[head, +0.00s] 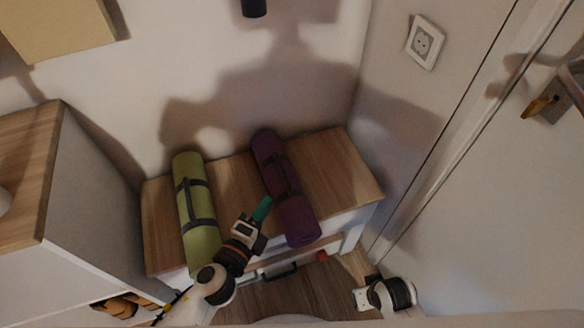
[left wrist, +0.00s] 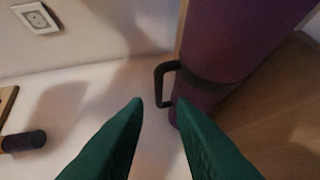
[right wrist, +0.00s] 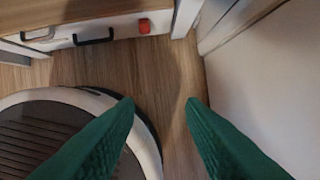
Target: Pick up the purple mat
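The purple mat (head: 288,195) is rolled up with dark straps and lies on the wooden bench top, its near end at the front edge. In the left wrist view the mat (left wrist: 235,45) fills the upper right, with a black strap loop (left wrist: 160,84) sticking out from it. My left gripper (head: 263,208) is just left of the mat's near half in the head view. Its green fingers (left wrist: 160,103) are apart and empty, with the loop beyond the tips. My right gripper (right wrist: 160,102) is open and empty, pointing down towards the floor, away from the mat.
A green rolled mat (head: 196,205) lies to the left on the same bench (head: 335,170). A drawer front with a black handle (right wrist: 93,37) and a red knob (right wrist: 144,27) is below. A cabinet (head: 90,190) stands left, a door (head: 500,180) right.

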